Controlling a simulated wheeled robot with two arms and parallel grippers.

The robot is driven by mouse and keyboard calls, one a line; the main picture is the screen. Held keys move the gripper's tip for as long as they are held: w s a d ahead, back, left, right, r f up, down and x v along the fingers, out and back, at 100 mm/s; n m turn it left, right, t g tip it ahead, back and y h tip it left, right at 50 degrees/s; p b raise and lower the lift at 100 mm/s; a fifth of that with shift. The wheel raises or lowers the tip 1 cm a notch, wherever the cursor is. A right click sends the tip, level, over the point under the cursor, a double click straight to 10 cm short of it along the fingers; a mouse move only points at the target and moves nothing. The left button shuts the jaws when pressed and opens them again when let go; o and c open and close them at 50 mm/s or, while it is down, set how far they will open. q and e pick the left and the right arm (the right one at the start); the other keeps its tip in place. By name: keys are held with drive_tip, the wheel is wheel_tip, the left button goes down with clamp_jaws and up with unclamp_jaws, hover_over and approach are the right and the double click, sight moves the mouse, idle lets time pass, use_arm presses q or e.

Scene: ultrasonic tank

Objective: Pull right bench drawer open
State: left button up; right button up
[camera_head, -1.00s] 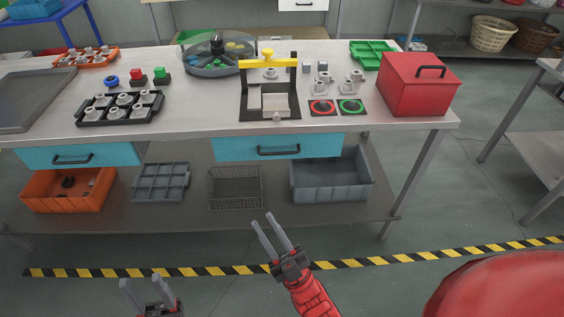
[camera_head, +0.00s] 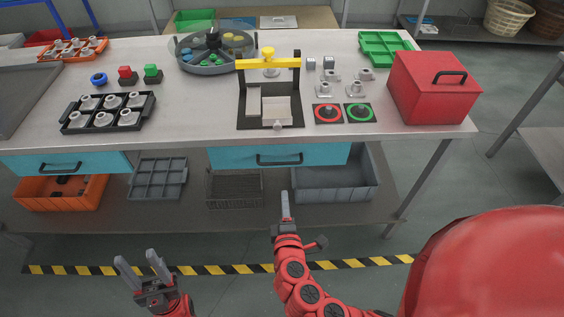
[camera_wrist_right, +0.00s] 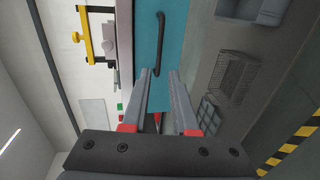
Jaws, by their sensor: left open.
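The right bench drawer (camera_head: 230,157) has a teal front under the bench top and appears shut. Its black bar handle (camera_head: 279,158) is at the middle of the front. In the right wrist view, the handle (camera_wrist_right: 160,45) lies ahead of the fingertips against the teal front (camera_wrist_right: 180,25). My right gripper (camera_head: 285,198) is below the handle in the head view, seen edge-on. In the right wrist view, my right gripper (camera_wrist_right: 160,74) is open and empty, apart from the handle. My left gripper (camera_head: 137,256) is open and empty at the lower left, away from the drawer.
The bench top (camera_head: 200,112) carries a press fixture (camera_head: 269,57), a red box (camera_head: 432,90) and small parts. A second teal drawer (camera_head: 100,162) is at left. Bins, including a grey one (camera_head: 335,190), stand on the lower shelf. Striped tape (camera_head: 220,269) crosses the floor.

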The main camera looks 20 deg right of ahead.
sight(282, 164)
drive_tip(key=p+x, duration=0.3)
drive_tip(key=x, duration=1.3)
drive_tip(key=shift+w+d+r+p, duration=0.1)
drive_tip(key=shift+w+p, duration=0.1)
drive_tip(key=shift+p, duration=0.15)
drive_tip(key=shift+w+d+f, duration=0.15)
drive_tip(key=shift+w+f, duration=0.05)
drive_tip(key=shift+w, duration=0.1)
clamp_jaws()
idle(0.4)
